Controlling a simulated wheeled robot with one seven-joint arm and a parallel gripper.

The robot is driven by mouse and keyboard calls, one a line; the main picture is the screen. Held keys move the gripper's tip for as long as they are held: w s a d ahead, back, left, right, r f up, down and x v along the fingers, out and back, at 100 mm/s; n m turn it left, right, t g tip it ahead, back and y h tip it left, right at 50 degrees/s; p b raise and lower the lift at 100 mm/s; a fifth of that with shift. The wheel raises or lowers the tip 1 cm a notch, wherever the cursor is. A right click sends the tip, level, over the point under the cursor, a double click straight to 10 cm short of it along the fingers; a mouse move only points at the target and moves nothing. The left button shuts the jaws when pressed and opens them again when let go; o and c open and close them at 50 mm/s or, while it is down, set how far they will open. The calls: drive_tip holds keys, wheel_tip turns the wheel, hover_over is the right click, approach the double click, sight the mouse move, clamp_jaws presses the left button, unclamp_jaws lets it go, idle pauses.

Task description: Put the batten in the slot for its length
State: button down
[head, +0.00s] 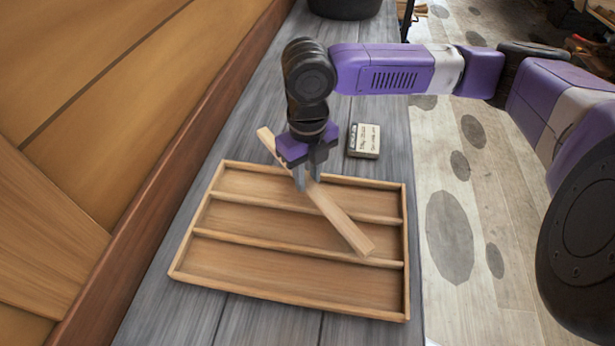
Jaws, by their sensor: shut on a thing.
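The batten (340,216) is a light wooden strip. It lies diagonally across the picture, from upper left to lower right, over the tray's upper part. My gripper (306,182) points down and is shut on the batten near its middle. The wooden tray (407,240) has three long slots side by side: a far slot (235,182), a middle slot (245,219) and a near slot (290,273). The batten crosses above the far and middle slots and is not lined up with them. I cannot tell its exact height above the dividers. The slots look empty.
A small box with writing on it (363,141) stands on the grey plank surface (377,113) behind the tray. A dark round container (345,8) is at the far end. A wooden wall (110,70) rises on the left. The floor lies to the right.

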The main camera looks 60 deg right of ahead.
sight(308, 181)
drive_tip(key=shift+f, duration=0.45)
drive_tip(key=shift+f, duration=0.1)
drive_tip(key=shift+f, duration=0.15)
drive_tip(key=c, duration=1.2)
unclamp_jaws()
drive_tip(key=shift+o, duration=0.2)
wheel_tip(308, 181, up, 12)
drive_tip(key=shift+r+b, duration=0.25)
drive_tip(key=shift+b, duration=0.1)
